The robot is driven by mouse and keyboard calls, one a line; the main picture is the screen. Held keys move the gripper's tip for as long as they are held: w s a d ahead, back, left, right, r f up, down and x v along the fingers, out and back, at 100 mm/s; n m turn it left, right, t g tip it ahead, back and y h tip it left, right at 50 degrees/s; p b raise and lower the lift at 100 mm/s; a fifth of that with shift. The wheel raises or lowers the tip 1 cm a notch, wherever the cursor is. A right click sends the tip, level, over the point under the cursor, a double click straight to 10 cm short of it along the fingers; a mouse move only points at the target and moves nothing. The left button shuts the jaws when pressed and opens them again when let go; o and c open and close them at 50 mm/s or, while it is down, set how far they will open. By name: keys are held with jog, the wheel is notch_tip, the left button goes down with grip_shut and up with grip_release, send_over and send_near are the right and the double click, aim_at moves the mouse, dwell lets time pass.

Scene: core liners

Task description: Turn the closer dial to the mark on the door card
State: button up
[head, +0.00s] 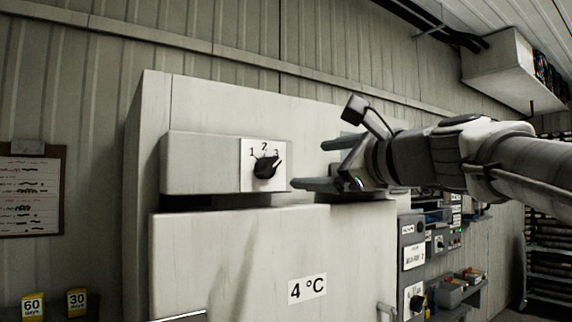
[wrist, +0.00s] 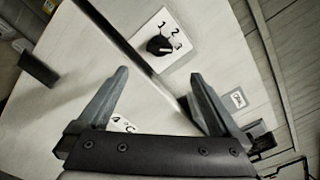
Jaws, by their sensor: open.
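The closer dial (head: 265,167) is a black knob on a white plate (head: 247,181) marked 1, 2, 3, on the grey box (head: 200,165) at the cabinet's top. Its pointer appears turned toward 3. In the wrist view the dial (wrist: 159,46) lies ahead, beyond the fingertips. A card reading 4 °C (head: 307,289) is on the door below; in the wrist view it is partly hidden behind my gripper. My gripper (head: 308,165) is open and empty, just right of the dial and apart from it. Both its fingers show in the wrist view (wrist: 158,74).
A door handle (head: 387,311) sits at the lower right. A clipboard (head: 30,190) hangs on the left wall. Yellow 60 days (head: 33,307) and 30 days (head: 77,302) tags stand at the lower left. Control boxes and shelves are right of the cabinet. The space before the dial looks clear.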

aim_at(273, 168)
jog(key=p+x, duration=0.2)
jog(key=x, duration=1.1)
jog(key=shift+a, duration=0.1)
jog(key=c, duration=1.4)
jog(key=shift+f, duration=0.1)
jog(key=n+b, duration=0.3)
jog(key=n, duration=0.1)
jog(key=shift+f+n, duration=0.15)
jog(key=shift+n, duration=0.15)
jog(key=shift+n+b, duration=1.25)
jog(key=shift+n, duration=0.75)
